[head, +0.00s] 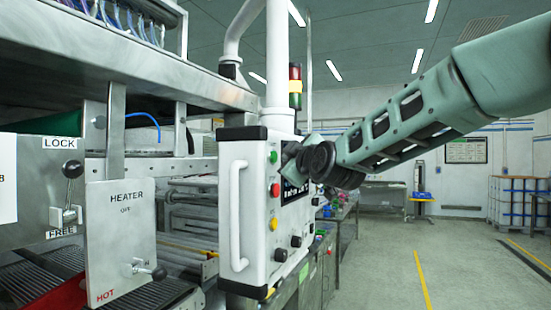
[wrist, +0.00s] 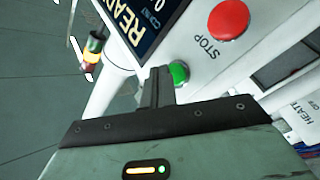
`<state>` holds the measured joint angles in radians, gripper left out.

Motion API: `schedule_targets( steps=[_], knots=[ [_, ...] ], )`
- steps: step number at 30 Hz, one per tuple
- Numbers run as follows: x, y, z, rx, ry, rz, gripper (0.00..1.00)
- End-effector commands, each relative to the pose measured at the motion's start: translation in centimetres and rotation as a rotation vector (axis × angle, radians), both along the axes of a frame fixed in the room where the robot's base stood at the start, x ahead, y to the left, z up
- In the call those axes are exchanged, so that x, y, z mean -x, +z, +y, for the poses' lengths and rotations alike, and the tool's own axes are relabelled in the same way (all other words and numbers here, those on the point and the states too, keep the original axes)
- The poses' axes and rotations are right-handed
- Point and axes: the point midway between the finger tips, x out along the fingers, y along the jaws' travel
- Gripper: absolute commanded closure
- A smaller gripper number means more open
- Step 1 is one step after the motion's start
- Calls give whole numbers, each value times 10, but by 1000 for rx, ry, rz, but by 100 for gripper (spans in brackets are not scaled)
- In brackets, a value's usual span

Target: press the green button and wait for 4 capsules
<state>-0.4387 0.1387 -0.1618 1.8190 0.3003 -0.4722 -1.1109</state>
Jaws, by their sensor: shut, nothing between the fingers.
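The green button (head: 273,157) is at the top of the white control box's side panel in the head view. In the wrist view the green button (wrist: 179,73) sits just beside my gripper (wrist: 158,72), whose dark fingers are shut and empty. The fingertips are close to the button; I cannot tell whether they touch it. In the head view my gripper (head: 289,160) is at the panel, partly hidden behind my wrist. The display (wrist: 138,22) reads "READY", with a "0" partly visible. No capsules can be made out.
A red STOP button (wrist: 229,19) is near the green one, and also shows below it in the head view (head: 275,190). A yellow button (head: 274,224) is lower. A white handle (head: 238,215) sticks out of the control box. Open floor lies to the right.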

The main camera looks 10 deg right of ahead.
Motion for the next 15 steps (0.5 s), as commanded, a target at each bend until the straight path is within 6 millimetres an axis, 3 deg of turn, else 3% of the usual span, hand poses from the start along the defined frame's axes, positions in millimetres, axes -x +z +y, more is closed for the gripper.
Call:
schedule_targets(
  steps=[15],
  knots=[
    [-5,0,7,0,0,0,100]
  ],
)
